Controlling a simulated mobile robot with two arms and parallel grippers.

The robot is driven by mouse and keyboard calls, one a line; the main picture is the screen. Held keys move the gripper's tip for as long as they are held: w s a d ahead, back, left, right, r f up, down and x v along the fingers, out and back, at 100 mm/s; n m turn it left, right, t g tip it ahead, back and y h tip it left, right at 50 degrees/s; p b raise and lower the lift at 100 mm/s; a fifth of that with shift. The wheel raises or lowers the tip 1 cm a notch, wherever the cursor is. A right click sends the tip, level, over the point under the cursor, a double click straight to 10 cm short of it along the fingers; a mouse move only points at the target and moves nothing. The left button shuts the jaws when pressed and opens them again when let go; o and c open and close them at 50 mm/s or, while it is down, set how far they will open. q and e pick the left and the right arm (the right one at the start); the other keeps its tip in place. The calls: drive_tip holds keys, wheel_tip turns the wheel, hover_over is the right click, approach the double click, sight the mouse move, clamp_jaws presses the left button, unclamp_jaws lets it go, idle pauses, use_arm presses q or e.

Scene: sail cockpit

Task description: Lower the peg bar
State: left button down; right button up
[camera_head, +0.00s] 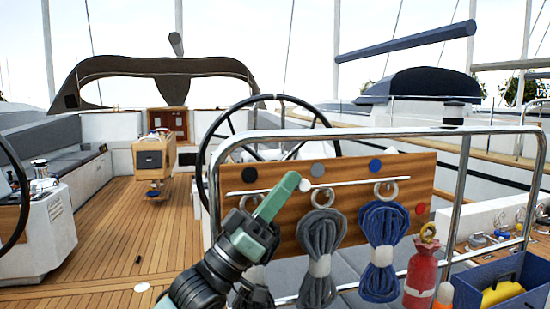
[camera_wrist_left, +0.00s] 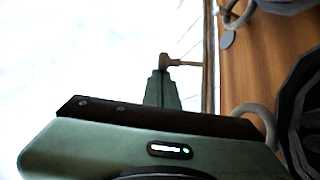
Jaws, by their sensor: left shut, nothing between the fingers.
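A wooden board (camera_head: 350,200) hangs on the steel rail. A thin pale bar (camera_head: 350,184) runs across its face, nearly level, and I take it for the peg bar. A small pale knob (camera_head: 305,185) shows at the bar, just right of my left fingertips. My left gripper (camera_head: 290,181) is shut and empty, in front of the board's left half. In the left wrist view a brownish knob on a short stem (camera_wrist_left: 166,61) is at the tip of the shut fingers (camera_wrist_left: 161,76); I cannot tell whether they touch. My right gripper is not in view.
Coiled grey rope (camera_head: 322,245) and blue rope (camera_head: 382,240) hang from rings below the bar. A red bottle (camera_head: 421,270) and a blue bin (camera_head: 490,280) stand at the right. The steering wheel (camera_head: 210,150) is behind the rail. Open deck (camera_head: 120,220) lies at the left.

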use_arm(q)
drive_tip(key=f+b, duration=0.1)
drive_tip(key=f, duration=0.1)
drive_tip(key=s+f+b, duration=0.1)
drive_tip(key=f, duration=0.1)
drive_tip(key=shift+d+f, duration=0.2)
drive_tip(key=shift+f, duration=0.2)
idle(0.4)
drive_tip(key=shift+f, duration=0.15)
